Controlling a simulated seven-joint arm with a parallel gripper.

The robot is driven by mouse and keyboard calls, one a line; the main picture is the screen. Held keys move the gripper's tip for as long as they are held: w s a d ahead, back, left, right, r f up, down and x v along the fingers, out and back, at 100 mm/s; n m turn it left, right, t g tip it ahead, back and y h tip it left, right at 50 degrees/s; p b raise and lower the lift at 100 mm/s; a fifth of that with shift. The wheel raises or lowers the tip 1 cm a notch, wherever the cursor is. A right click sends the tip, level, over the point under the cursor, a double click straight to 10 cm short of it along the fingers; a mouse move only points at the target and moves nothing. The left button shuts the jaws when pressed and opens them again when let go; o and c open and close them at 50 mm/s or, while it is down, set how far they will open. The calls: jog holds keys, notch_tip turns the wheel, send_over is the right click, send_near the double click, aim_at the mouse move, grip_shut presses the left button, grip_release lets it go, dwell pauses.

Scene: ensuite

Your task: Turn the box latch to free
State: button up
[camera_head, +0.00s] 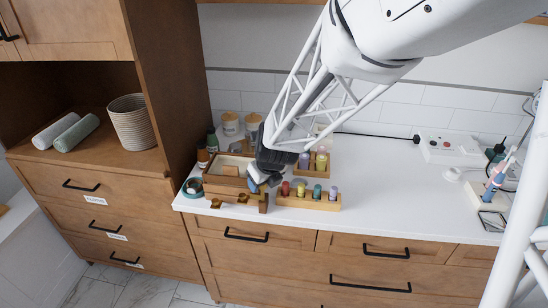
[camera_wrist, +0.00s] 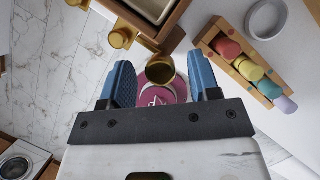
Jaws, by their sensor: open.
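The wooden box (camera_head: 222,187) stands near the counter's front left edge, and its corner shows at the top of the wrist view (camera_wrist: 178,12). Brass latch pieces (camera_head: 216,203) sit along its front. In the wrist view one brass knob (camera_wrist: 121,38) is left of my fingers, and a rounded brass piece (camera_wrist: 160,68) lies between the fingertips. My gripper (camera_wrist: 160,62) is open, with a blue finger on each side of that piece. I cannot tell whether either finger touches it. In the head view my wrist hides the box's right side.
A wooden rack of coloured bottles (camera_head: 308,196) stands close on the right, with another rack behind. A teal ring (camera_head: 193,187) and dark bottles are left of the box. A pink round thing (camera_wrist: 158,96) shows below the brass piece.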

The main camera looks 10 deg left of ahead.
jog(key=c, duration=0.9)
jog(key=shift+n, duration=0.7)
jog(key=shift+d+n+g+y, duration=0.1)
jog(key=shift+n+g+y, duration=0.5)
jog(key=shift+n, duration=0.8)
jog(key=shift+w+n+g, duration=0.1)
jog(key=shift+n+g, duration=0.6)
jog(key=shift+n, duration=0.9)
jog(key=o, duration=0.9)
